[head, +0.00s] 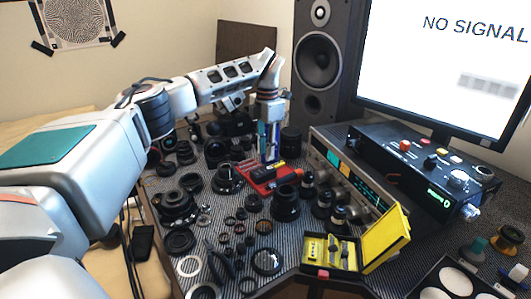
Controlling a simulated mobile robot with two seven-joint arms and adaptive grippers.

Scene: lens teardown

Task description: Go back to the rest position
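My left arm reaches in from the left across the bench, and its wrist bends down at the far middle. My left gripper (270,148) points down over a red holder (262,176), beside small dark and yellow items. Blue and pale upright parts show at the gripper. I cannot tell whether they are its fingers or something between them. Whether it is open or shut is too small to tell. My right gripper is not in view.
Lens parts, rings and tools, such as a dark lens barrel (286,204), crowd the striped mat (295,262). An open yellow case (386,240) stands at the front. Electronic boxes (420,172), a speaker (318,62) and a monitor (440,70) bound the right and back.

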